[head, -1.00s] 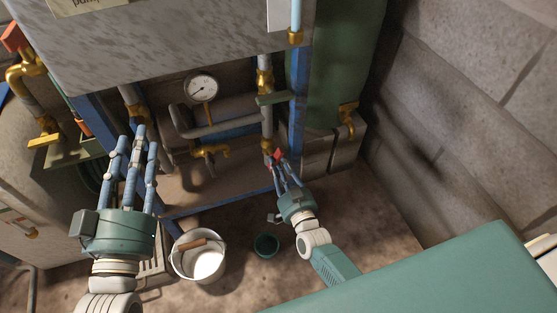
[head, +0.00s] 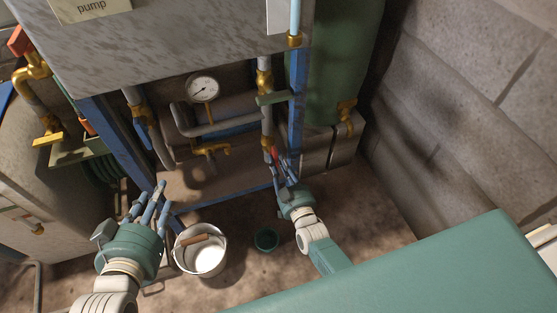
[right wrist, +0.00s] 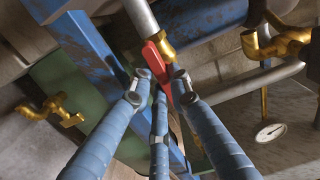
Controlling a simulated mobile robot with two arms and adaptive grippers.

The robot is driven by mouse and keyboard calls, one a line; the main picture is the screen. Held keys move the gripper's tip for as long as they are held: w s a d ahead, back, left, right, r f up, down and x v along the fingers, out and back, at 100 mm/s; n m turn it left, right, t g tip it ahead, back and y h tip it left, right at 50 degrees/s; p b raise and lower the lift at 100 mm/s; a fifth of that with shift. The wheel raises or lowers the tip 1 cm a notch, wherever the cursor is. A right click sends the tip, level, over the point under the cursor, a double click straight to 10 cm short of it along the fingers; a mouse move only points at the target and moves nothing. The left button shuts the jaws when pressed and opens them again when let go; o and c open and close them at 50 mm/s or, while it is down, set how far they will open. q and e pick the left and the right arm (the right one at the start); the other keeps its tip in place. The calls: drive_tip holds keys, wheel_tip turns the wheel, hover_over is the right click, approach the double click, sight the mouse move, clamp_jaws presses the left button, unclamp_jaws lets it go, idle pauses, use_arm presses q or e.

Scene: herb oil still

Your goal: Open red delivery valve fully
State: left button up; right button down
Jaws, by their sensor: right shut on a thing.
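The red delivery valve handle (head: 275,155) sits on a brass fitting at the lower end of the vertical grey pipe, right of the pressure gauge. My right gripper (head: 279,165) is at the handle, its blue fingers shut around it. In the right wrist view, the red handle (right wrist: 152,57) lies between the fingertips (right wrist: 158,78) and runs roughly in line with the pipe; its lower end is partly hidden by the fingers. My left gripper (head: 154,194) is open and empty, low at the left, left of the white bucket.
A white bucket (head: 188,264) and a small green cup (head: 267,240) stand on the floor. A blue frame post (head: 297,110) and a green tank (head: 330,75) stand close to the valve. The gauge (head: 203,90) is left of it. A stone wall (head: 460,110) bounds the right.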

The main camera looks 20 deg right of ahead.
drive_tip(key=shift+f, duration=0.1)
drive_tip(key=c, duration=1.6)
unclamp_jaws()
drive_tip(key=s, duration=1.2)
drive_tip(key=shift+d, duration=0.2)
